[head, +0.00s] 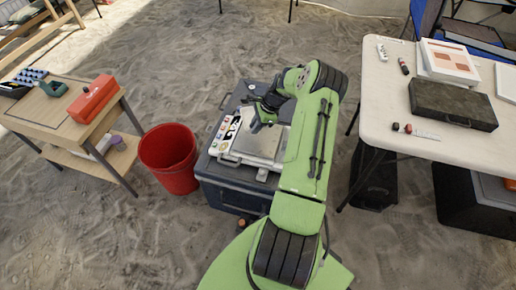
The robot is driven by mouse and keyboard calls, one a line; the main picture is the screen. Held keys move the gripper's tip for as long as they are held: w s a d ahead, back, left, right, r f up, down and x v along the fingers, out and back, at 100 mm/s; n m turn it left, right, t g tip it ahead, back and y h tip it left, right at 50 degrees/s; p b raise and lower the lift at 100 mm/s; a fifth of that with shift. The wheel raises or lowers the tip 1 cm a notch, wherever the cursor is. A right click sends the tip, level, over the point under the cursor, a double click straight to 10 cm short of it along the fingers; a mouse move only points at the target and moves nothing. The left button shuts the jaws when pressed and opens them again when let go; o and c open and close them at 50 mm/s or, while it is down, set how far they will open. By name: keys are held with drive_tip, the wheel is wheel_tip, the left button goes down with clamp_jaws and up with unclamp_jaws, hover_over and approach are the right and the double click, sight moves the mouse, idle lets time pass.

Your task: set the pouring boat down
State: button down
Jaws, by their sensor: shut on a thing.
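A red bucket (168,158) stands left of the case. A wooden table (55,115) at left holds a red box (92,98) and a dark green object (53,88). A pale table (385,120) at right holds a dark case (453,104). Sandy floor lies between.

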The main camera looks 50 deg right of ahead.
drive_tip(key=shift+m+h, duration=0.3)
drive_tip(key=shift+m, duration=0.4)
drive_tip(key=f+b, duration=0.1)
drive_tip(key=f, duration=0.2)
drive_tip(key=d+f+b, duration=0.1)
drive_tip(key=f, duration=0.2)
drive_tip(key=s+d+f+b, duration=0.1)
drive_tip(key=f+b, duration=0.1)
drive_tip(key=f, duration=0.2)
drive_tip(key=shift+f, duration=0.1)
drive_tip(key=c, duration=1.1)
unclamp_jaws()
